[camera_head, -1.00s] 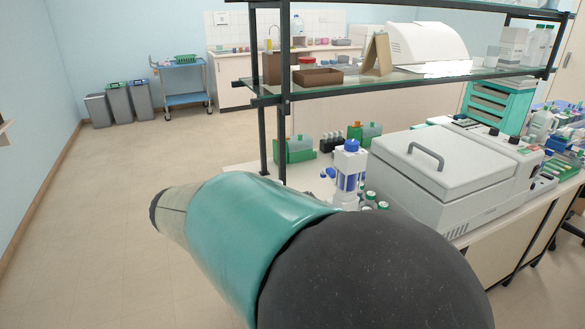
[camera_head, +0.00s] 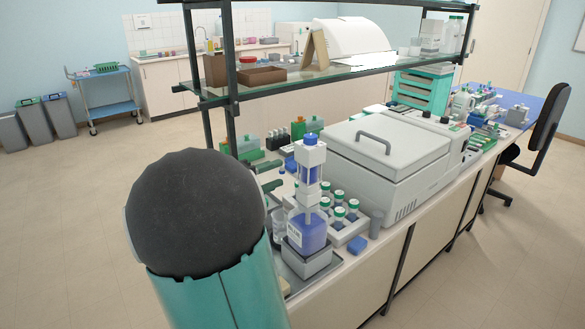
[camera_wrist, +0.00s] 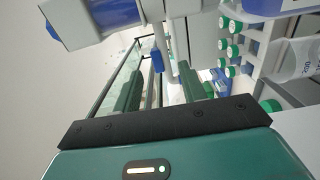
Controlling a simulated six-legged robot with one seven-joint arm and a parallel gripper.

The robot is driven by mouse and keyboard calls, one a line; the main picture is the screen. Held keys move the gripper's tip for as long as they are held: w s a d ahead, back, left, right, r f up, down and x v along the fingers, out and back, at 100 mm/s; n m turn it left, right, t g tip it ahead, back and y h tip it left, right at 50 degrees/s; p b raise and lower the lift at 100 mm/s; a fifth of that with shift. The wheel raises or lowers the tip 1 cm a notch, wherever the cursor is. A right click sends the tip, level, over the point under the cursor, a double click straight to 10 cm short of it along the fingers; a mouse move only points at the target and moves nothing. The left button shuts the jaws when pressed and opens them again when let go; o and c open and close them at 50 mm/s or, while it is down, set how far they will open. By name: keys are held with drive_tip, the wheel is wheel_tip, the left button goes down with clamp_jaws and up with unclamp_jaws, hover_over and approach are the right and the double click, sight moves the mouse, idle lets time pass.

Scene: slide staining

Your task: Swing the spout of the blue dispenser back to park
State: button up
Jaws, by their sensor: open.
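The blue dispenser (camera_head: 306,232) stands upright at the near left end of the bench, a blue bottle under a white pump head with a blue cap. In the wrist view its white body (camera_wrist: 85,22) crosses the top left, and a thin white spout tube with a blue tip (camera_wrist: 157,61) reaches down from it. My gripper (camera_wrist: 160,72) is open, its two green fingers apart. The spout tip appears between or just beyond them; contact cannot be told. In the head view my gripper (camera_head: 283,174) shows as two green bars left of the dispenser.
Green-capped vials (camera_head: 339,213) stand in a rack right of the dispenser; they also show in the wrist view (camera_wrist: 233,48). A large white lidded machine (camera_head: 375,150) stands behind. A glass shelf (camera_head: 300,78) on dark posts overhangs the bench.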

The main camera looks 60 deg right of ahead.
sight(287, 170)
drive_tip(key=x, duration=0.6)
drive_tip(key=shift+s+d, duration=0.1)
drive_tip(key=shift+d, duration=0.25)
clamp_jaws()
